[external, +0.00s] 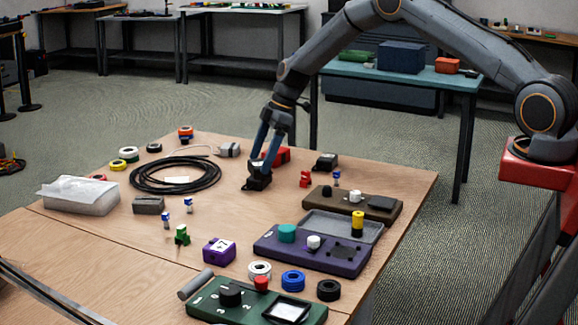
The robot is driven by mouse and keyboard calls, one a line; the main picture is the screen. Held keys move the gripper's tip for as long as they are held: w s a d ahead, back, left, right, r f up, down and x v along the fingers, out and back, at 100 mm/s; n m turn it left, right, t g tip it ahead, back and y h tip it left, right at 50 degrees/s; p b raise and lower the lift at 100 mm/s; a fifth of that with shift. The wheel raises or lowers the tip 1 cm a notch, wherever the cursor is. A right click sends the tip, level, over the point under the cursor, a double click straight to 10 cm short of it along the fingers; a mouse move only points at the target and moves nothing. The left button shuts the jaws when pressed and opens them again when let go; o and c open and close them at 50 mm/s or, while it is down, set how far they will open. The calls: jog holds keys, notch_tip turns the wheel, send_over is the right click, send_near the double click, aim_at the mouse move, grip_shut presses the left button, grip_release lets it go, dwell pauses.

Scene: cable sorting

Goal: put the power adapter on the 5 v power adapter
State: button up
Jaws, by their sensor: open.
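My gripper (264,163) points down over the middle of the wooden table, its fingers at a small black block (258,183) that looks like an adapter. The jaws are open, and whether they touch the block is too small to tell. A second dark adapter-like block (325,163) with a pale top lies to the right. A grey block (229,149) with a pale cord lies behind and to the left. Labels are not readable, so I cannot tell which one is the 5 V power adapter.
A red block (281,154) sits just behind the gripper. A black cable coil (176,186) lies left. Purple (314,262), brown (352,217) and green (256,309) panels stand towards the front and right.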

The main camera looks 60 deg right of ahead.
jog(key=b+v, duration=0.2)
jog(key=v, duration=0.9)
jog(key=s+a+r+m+g+h, duration=0.2)
jog(key=s+a+m, duration=0.3)
jog(key=s+a, duration=1)
jog(key=s+a+f+m, duration=0.1)
jog(key=s+a+m, duration=0.1)
jog(key=s, duration=1)
jog(key=s+a+f+m+h, duration=0.1)
jog(key=s+a+m, duration=0.1)
jog(key=s, duration=1.1)
jog(key=shift+s+a+g, duration=0.2)
jog(key=shift+a+g, duration=0.1)
jog(key=shift+a, duration=0.1)
dwell(0.3)
